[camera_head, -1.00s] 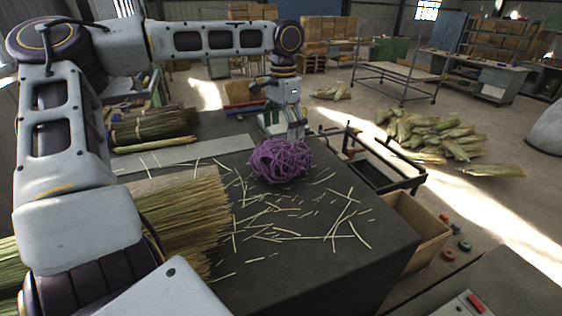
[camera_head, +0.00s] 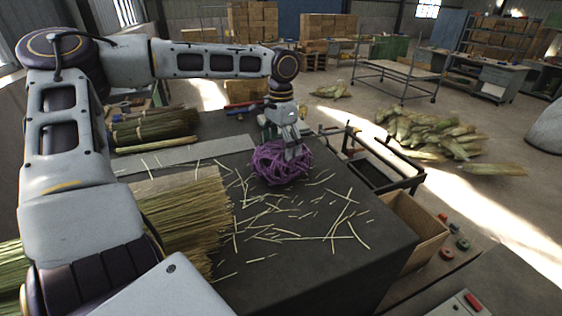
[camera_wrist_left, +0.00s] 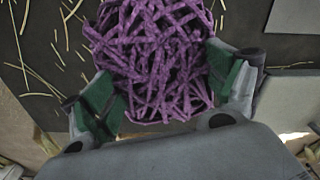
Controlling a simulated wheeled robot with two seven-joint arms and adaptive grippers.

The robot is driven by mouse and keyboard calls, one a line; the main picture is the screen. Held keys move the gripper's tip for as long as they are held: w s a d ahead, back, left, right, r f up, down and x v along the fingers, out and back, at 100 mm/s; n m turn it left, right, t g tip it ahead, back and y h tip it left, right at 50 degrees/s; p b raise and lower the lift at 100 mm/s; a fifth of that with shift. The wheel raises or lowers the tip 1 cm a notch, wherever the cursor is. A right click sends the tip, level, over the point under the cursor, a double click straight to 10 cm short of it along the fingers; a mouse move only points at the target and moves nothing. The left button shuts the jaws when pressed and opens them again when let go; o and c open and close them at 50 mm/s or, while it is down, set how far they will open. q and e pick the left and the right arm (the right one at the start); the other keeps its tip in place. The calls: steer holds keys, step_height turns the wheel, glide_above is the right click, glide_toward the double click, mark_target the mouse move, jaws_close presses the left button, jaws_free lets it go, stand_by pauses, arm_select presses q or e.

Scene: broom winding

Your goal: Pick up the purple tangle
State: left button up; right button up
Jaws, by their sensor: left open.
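The purple tangle (camera_head: 279,165) is a loose ball of purple strands resting on the dark table. My left gripper (camera_head: 290,150) is over its upper right part in the head view, with the fingers reaching down onto or beside it. In the left wrist view the tangle (camera_wrist_left: 155,60) lies between the green-padded fingers of the open left gripper (camera_wrist_left: 165,98), one finger at each side. I cannot tell if the pads touch the strands. My right gripper is not in view.
The dark table (camera_head: 320,265) has several loose straws scattered on it. A straw bundle (camera_head: 185,212) lies at the left of the tangle. A cardboard box (camera_head: 418,230) stands off the table's right edge, below a black metal frame (camera_head: 375,165).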

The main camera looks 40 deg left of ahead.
arm_select(q)
steer(key=shift+f, duration=0.15)
stand_by(0.3)
steer(key=c, duration=1.6)
steer(key=shift+o, duration=0.2)
step_height(320, 180, up, 18)
steer(key=b, duration=0.1)
